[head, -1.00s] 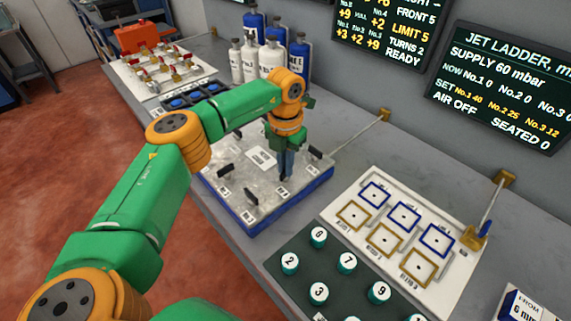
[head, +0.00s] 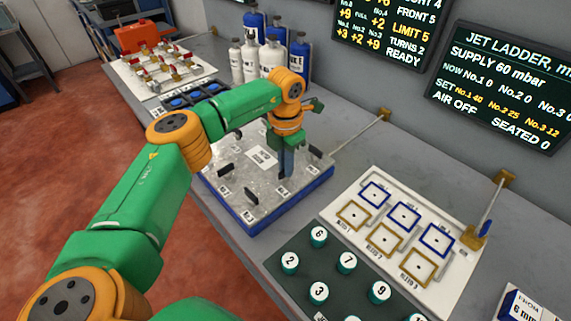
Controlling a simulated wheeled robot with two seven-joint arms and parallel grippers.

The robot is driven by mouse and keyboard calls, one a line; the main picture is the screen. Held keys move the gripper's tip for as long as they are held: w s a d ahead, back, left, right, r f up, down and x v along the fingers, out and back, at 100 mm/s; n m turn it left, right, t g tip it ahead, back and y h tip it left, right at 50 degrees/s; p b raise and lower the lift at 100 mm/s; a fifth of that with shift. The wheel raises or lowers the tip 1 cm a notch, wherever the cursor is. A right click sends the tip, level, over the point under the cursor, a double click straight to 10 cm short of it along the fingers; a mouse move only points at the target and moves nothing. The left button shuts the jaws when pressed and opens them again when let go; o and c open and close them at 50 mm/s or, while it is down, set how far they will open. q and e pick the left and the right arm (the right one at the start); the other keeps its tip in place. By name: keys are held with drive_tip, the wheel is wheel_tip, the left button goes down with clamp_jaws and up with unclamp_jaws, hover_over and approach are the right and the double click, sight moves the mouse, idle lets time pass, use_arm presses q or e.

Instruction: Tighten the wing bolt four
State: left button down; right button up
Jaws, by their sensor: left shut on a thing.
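My left gripper (head: 285,170) points straight down over the metal plate (head: 230,205) with the blue base. It is shut on a wing bolt at the plate's right middle; the fingers hide most of that bolt. Other dark wing bolts stand upright on the plate: one at the right edge (head: 314,152), one at the front (head: 250,195), and others at the left (head: 225,167). Small white number labels lie beside them, too small to read surely. My right gripper is not in view.
A green mat with numbered caps (head: 347,262) and a white board with blue and yellow squares (head: 372,215) lie to the right. Bottles (head: 272,60) stand behind the plate. A valve panel (head: 160,70) is at the back left. Wall screens (head: 510,85) show readings.

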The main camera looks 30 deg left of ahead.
use_arm(q)
drive_tip(key=c, duration=0.9)
unclamp_jaws()
drive_tip(key=shift+c, duration=0.2)
wheel_tip(320, 180, up, 6)
drive_tip(key=shift+w+r+b, duration=0.1)
drive_tip(key=shift+b, duration=0.65)
drive_tip(key=shift+r, duration=0.45)
